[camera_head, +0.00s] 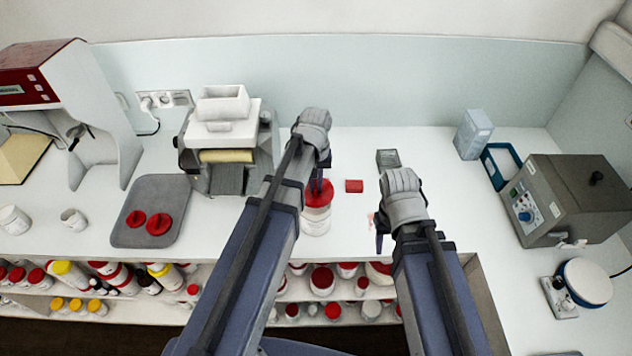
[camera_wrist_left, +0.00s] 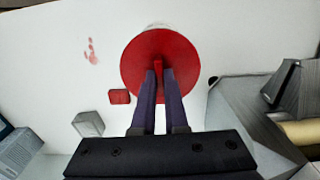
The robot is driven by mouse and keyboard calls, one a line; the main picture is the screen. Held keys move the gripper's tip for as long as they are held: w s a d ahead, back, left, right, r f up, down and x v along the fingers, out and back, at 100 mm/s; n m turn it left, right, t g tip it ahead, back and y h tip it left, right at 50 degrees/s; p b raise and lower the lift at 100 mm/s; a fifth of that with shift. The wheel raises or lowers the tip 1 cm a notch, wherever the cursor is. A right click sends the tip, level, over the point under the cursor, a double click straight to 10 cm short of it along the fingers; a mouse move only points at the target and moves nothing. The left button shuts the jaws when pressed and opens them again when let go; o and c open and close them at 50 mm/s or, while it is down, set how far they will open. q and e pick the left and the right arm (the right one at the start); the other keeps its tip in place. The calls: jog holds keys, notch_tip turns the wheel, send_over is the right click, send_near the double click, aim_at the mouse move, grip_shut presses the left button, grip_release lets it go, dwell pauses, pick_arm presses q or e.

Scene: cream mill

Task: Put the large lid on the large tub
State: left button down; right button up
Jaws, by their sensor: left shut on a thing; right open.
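The large red lid (camera_head: 319,197) sits at the top of the large white tub (camera_head: 316,224), in the middle of the counter. My left gripper (camera_head: 320,184) is shut on the lid's raised grip, which also shows between the fingers in the left wrist view (camera_wrist_left: 160,72). The lid (camera_wrist_left: 135,62) looks roughly centred over the tub, and only a sliver of the tub (camera_wrist_left: 158,26) shows past its edge. I cannot tell whether lid and tub touch. My right gripper (camera_head: 381,236) is open and empty, to the right of the tub, partly hidden by its own wrist.
Two smaller red lids (camera_head: 159,224) lie on a grey mat (camera_head: 178,190) at left, near two white open tubs (camera_head: 73,220). A roller mill (camera_head: 232,145) stands just left of my left arm. A small red block (camera_head: 354,186) and a grey box (camera_head: 388,158) lie behind the grippers.

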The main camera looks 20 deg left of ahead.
pick_arm(q)
jog(key=shift+f+b, duration=1.7)
jog(key=shift+f, duration=0.15)
jog(key=shift+f+b, duration=0.65)
dwell(1.0)
jog(key=shift+c, duration=1.9)
grip_release()
jog(key=shift+r, duration=0.1)
notch_tip(320, 180, up, 4)
jog(key=p, duration=0.4)
jog(key=shift+r+p, duration=0.25)
jog(key=shift+p, duration=0.1)
jog(key=shift+f, duration=0.1)
jog(key=shift+c, duration=0.2)
